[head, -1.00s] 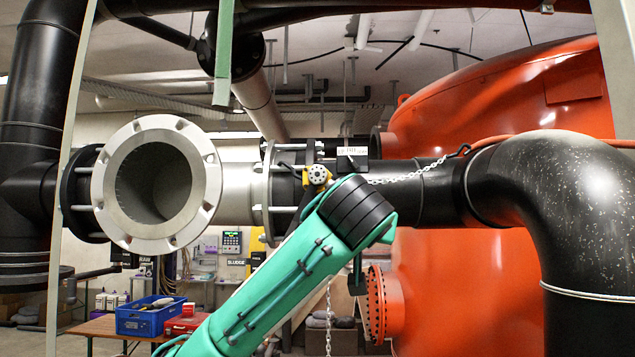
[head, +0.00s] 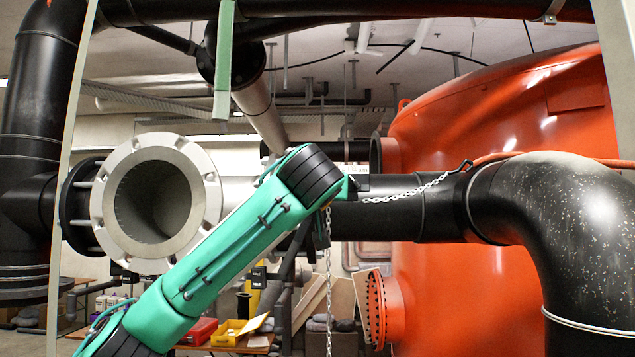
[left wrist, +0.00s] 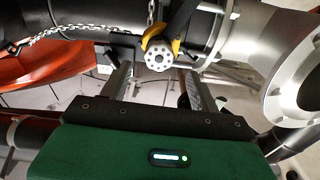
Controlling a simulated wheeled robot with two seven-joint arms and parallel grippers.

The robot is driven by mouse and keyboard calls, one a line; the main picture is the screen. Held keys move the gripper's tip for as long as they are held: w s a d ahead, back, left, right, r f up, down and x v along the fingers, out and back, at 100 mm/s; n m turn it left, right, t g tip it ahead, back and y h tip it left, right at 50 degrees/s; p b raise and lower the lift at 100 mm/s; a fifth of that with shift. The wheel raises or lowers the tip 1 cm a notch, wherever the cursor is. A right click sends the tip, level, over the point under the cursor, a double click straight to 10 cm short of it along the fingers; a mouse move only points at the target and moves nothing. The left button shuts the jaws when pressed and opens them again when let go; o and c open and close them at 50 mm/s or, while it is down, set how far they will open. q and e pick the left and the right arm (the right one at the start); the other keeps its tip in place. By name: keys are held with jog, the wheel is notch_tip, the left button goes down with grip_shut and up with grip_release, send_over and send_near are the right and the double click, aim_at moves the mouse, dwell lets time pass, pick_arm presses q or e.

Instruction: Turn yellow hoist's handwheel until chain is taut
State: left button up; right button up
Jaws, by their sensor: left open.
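The yellow hoist (left wrist: 178,47) with its pale round handwheel (left wrist: 158,61), dotted with holes, shows at the upper middle of the left wrist view. In the head view my green arm hides the hoist and handwheel. My left gripper (left wrist: 156,78) is open, its two fingers to either side of and just below the handwheel in that picture; whether they touch it I cannot tell. The white chain (head: 410,190) slopes up to the right along the black pipe, sagging slightly, and also shows in the left wrist view (left wrist: 45,32). A loose chain length (head: 328,285) hangs down. My right gripper is out of view.
A grey flanged pipe end (head: 155,196) opens left of my arm. A thick black elbow pipe (head: 575,235) and an orange tank (head: 450,275) stand to the right. A table behind holds a yellow bin (head: 232,333) and a red box (head: 198,331).

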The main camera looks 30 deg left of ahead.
pick_arm(q)
jog(key=p+x, duration=0.2)
jog(key=x, duration=0.3)
jog(key=shift+w+a+p, duration=0.1)
jog(key=shift+w+p, duration=0.25)
jog(key=c, duration=1)
